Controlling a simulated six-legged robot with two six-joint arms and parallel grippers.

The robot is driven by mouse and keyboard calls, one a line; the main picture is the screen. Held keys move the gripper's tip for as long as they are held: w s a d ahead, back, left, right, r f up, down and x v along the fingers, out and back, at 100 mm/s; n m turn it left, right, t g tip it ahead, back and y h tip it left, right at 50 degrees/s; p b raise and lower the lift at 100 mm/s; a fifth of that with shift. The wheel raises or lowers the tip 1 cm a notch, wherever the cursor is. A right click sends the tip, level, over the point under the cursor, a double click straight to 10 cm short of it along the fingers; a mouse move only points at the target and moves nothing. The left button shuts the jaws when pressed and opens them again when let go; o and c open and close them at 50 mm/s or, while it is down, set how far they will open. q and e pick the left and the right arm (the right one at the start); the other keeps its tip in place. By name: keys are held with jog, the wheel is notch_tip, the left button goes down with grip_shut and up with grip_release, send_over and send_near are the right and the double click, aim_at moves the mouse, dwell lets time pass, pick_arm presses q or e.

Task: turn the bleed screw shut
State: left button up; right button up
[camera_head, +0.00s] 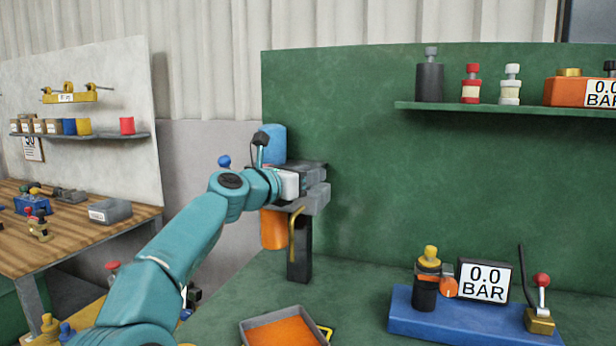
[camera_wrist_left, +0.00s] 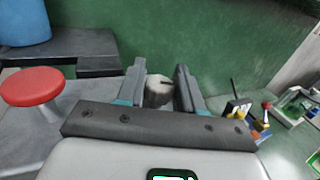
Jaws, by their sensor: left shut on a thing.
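The bleed screw (camera_wrist_left: 157,91) shows in the left wrist view as a pale grey round head with a dark slot. My left gripper (camera_wrist_left: 163,84) is shut on it, with one finger at each side. In the head view my left gripper (camera_head: 314,172) is at the grey valve block (camera_head: 318,199) on a dark post, and hides the screw there. A blue cylinder (camera_head: 273,142) stands above the block, and an orange cylinder (camera_head: 272,230) and a bent brass pipe (camera_head: 294,240) hang below it. My right gripper is in neither view.
A red knob (camera_wrist_left: 32,87) stands left of the gripper in the left wrist view. A tray (camera_head: 252,338) with an orange bottom is below the block. A blue base (camera_head: 455,325) with a gauge and lever stands right. A shelf (camera_head: 500,108) holds bottles. Green bench between is clear.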

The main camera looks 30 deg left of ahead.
pick_arm(q)
jog(key=shift+f+h, duration=0.2)
jog(key=shift+h, duration=0.1)
jog(key=o, duration=0.7)
jog(key=shift+o, duration=1.1)
jog(key=shift+r, duration=0.1)
jog(key=shift+s, duration=0.1)
jog(key=shift+s+a, duration=0.1)
jog(key=shift+s, duration=0.2)
jog(key=s+a+b, duration=0.2)
jog(key=s+b, duration=0.1)
jog(key=s, duration=1.2)
jog(key=shift+s+a+b, duration=0.2)
jog(key=shift+a+b, duration=0.1)
jog(key=shift+b, duration=0.05)
